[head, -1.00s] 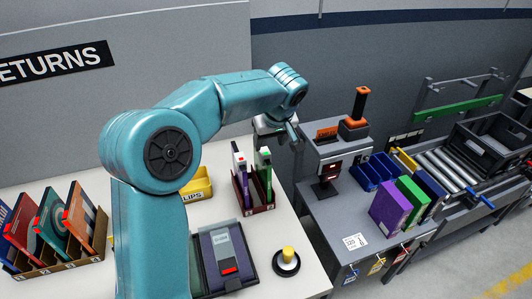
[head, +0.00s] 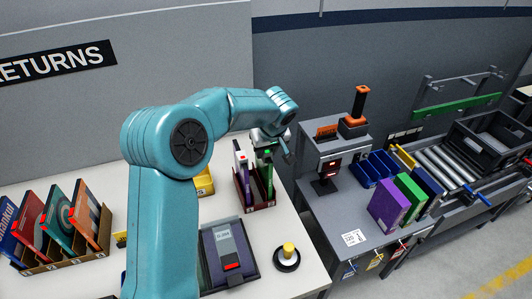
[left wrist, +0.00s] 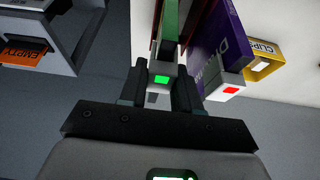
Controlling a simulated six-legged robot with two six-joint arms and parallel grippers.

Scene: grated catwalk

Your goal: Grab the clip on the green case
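The green case (left wrist: 170,22) stands upright in a dark red rack (head: 245,193), beside a purple case (left wrist: 215,50). Its clip (left wrist: 161,77) is a pale block with a lit green light, on the end facing my left wrist camera. My left gripper (left wrist: 160,88) has one dark finger on each side of this clip. Any gap between fingers and clip is too small to make out. In the head view the gripper (head: 269,140) is at the top of the green case, partly hiding it. The purple case's clip (left wrist: 230,90) has a red light and is right of my fingers. My right gripper is out of view.
A purple case with a red-lit clip lies in a dark tray (head: 250,283) on the white table. A black and yellow knob (head: 288,256) stands beside it. A yellow bin (head: 204,183) is behind. A grey bench (head: 325,197) with a scanner stand is at the right.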

